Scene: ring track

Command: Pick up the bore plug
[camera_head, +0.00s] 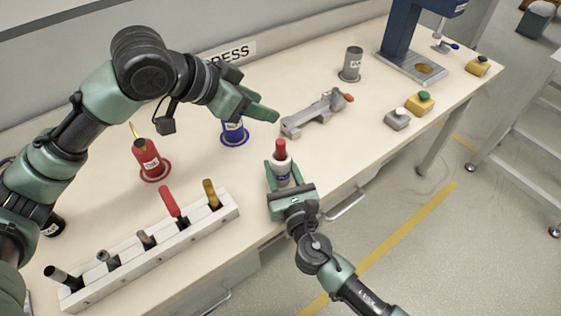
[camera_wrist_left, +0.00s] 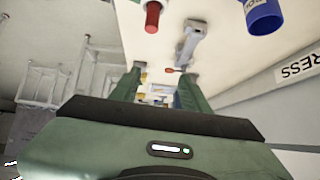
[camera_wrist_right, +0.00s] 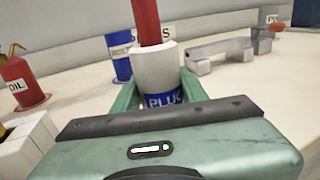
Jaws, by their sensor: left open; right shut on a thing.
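The bore plug (camera_head: 283,171) is a white body with a blue band reading PLUG and a red rod standing up from it, upright near the bench's front edge. My right gripper (camera_head: 284,181) is shut around the white body. The right wrist view shows the white body (camera_wrist_right: 156,72) between the fingers; its lower end is hidden. My left gripper (camera_head: 268,108) is open and empty, above the bench beyond and left of the plug. In the left wrist view, the red rod (camera_wrist_left: 152,17) shows beyond its fingers, apart from them.
A white rack (camera_head: 150,258) with several tools stands front left. A red OIL can (camera_head: 148,159) and a blue cup (camera_head: 234,132) stand behind. A grey fixture (camera_head: 312,116), grey cup (camera_head: 352,63), buttons (camera_head: 420,103) and blue press (camera_head: 396,35) lie to the right.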

